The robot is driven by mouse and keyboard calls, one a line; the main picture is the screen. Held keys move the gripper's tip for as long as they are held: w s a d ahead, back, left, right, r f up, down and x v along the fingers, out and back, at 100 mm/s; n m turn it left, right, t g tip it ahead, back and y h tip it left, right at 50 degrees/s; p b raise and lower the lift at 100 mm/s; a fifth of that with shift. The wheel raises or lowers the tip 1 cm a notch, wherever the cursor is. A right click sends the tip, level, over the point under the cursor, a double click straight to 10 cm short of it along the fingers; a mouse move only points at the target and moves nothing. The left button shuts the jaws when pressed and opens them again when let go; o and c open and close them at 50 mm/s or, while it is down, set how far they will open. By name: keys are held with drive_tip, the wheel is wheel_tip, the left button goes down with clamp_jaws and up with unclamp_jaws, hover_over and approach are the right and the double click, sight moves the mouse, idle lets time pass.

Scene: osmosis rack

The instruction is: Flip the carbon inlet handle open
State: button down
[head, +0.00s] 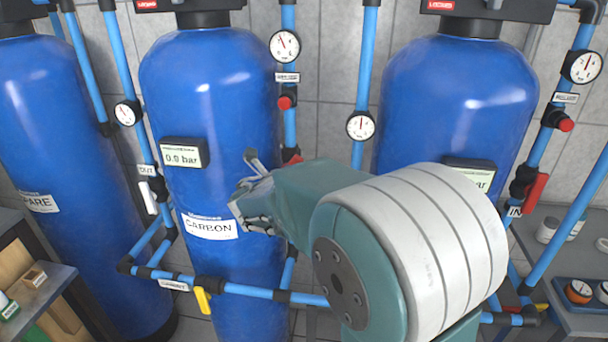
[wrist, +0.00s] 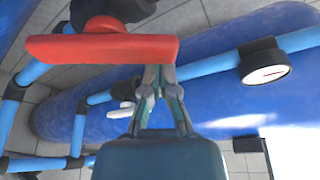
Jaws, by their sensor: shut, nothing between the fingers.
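The blue carbon tank (head: 225,110) stands in the middle of the head view, with a CARBON label (head: 210,227). A red handle (head: 293,158) shows as a small piece on the pipe right of this tank; my arm hides the rest. In the wrist view a long red handle (wrist: 95,48) lies crosswise below a black valve body (wrist: 98,10). My gripper (wrist: 158,72) is shut and empty, with its tips at the lower edge of the red handle near its right end. Contact is unclear. In the head view my gripper (head: 242,190) is in front of the tank.
A white handle (head: 149,197) sits on the pipe left of the carbon tank. A yellow handle (head: 202,300) is on the low pipe. Another red handle (head: 535,186) is by the IN label at right. Shelves (head: 575,305) with small items stand at the right edge.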

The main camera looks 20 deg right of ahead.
drive_tip(key=n, duration=0.1)
drive_tip(key=a+r+n+h, duration=0.1)
drive_tip(key=w+n, duration=0.1)
drive_tip(key=n, duration=0.1)
drive_tip(key=shift+a+r, duration=0.2)
drive_tip(key=shift+r, duration=0.15)
drive_tip(key=shift+w+a+t+h, duration=0.1)
drive_tip(key=shift+t+h, duration=0.2)
idle(0.5)
